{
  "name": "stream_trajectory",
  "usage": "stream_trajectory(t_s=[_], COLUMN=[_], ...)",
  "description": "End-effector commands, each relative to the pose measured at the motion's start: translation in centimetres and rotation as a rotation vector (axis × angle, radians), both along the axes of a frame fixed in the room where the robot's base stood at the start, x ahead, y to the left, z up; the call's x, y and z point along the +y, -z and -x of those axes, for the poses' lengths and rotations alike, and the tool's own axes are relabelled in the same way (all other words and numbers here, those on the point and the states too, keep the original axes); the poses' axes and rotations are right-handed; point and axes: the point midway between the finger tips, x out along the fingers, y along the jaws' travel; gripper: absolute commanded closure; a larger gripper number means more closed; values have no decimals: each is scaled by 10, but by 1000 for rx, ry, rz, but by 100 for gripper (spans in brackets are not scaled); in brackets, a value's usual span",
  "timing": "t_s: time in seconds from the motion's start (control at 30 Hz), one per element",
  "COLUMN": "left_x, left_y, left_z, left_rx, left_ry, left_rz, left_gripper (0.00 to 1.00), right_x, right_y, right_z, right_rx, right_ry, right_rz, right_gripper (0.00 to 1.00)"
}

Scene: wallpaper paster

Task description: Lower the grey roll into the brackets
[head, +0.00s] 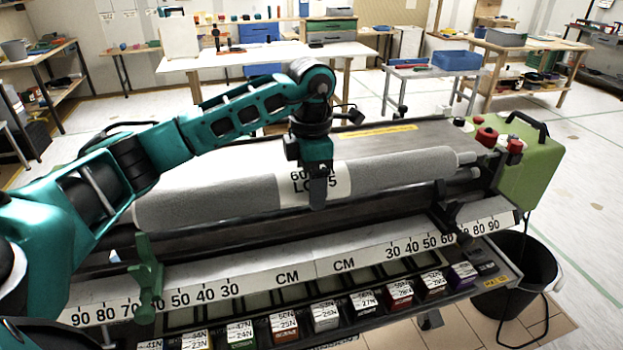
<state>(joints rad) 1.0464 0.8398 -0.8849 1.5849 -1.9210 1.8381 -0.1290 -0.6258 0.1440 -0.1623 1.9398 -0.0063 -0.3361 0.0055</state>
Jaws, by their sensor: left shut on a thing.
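The grey roll (235,190) lies lengthwise over the wallpaper paster, its right end farther back than its left. A white label with black print is around its middle. My left gripper (318,190) comes down from above at the label and is shut on the roll, hiding part of the print. A green bracket (147,280) stands at the front left of the machine, below the roll's left end. A dark bracket (452,218) is at the right, below and in front of the roll's right end. I cannot tell whether the roll touches either bracket. My right gripper is out of view.
A white centimetre scale (275,270) runs along the machine's front, above a row of small coloured boxes (325,314). A green housing (530,165) with red knobs closes the right end. A black bucket (525,270) stands on the floor at right. Workbenches are behind.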

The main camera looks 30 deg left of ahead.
Motion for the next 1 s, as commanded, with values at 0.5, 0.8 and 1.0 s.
stream_trajectory(t_s=[0.5, 0.8, 1.0], left_x=[0, 0, 0], left_y=[-3, 11, 26], left_z=[-1, -1, -1], left_rx=[-7, -7, -7], left_ry=[-1, -1, -1], left_rz=[1, 2, 2], left_gripper=[100, 100, 100], right_x=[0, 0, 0], right_y=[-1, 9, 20], right_z=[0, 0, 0], right_rx=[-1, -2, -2], right_ry=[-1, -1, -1], right_rz=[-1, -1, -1], right_gripper=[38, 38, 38])
